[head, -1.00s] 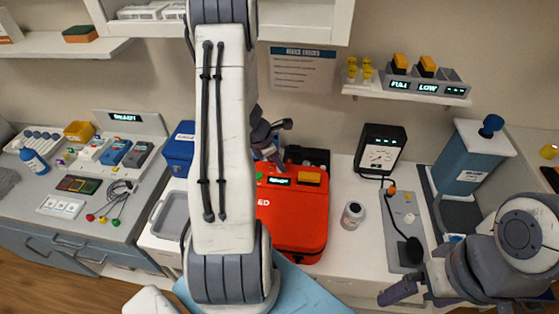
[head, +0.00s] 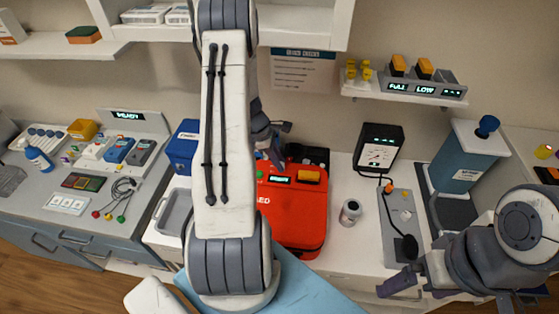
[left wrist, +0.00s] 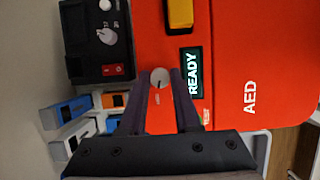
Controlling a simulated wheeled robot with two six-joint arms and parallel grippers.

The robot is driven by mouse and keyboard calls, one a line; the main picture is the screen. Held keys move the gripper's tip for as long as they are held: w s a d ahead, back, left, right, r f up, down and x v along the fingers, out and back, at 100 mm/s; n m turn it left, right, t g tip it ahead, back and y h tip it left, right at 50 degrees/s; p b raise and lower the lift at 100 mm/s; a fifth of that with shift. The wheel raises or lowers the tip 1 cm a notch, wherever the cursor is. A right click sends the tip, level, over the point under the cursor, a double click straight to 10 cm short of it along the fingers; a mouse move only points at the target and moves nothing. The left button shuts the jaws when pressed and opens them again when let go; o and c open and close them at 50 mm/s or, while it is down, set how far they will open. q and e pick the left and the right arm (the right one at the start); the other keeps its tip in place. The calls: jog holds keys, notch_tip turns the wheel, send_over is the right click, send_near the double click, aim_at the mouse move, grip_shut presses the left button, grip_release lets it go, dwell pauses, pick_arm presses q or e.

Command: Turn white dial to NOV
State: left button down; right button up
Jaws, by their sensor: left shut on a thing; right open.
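In the left wrist view a small white dial (left wrist: 160,77) with a dark pointer mark sits on the red AED case (left wrist: 225,60), beside its READY display (left wrist: 191,85). My left gripper (left wrist: 162,78) is shut on the dial, one finger on each side. Any month lettering around the dial is too small to read. In the head view my left gripper (head: 275,155) is at the back left of the AED case (head: 312,205), partly hidden by my arm, and the dial cannot be made out there. My right gripper (head: 402,288) is open and empty at the front right.
A black box (left wrist: 85,50) with a knob and red switch is close to the left gripper. A blue box (head: 180,150) stands left of the AED. A shelf (head: 405,95) hangs above.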

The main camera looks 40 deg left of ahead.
dwell(0.3)
pick_arm(q)
jog(key=c, duration=0.6)
grip_release()
jog(key=b+v, duration=0.2)
jog(key=v, duration=0.4)
jog(key=shift+a+r, duration=0.15)
jog(key=shift+r, duration=0.15)
jog(key=shift+s+a+r, duration=0.1)
jog(key=shift+r, duration=0.35)
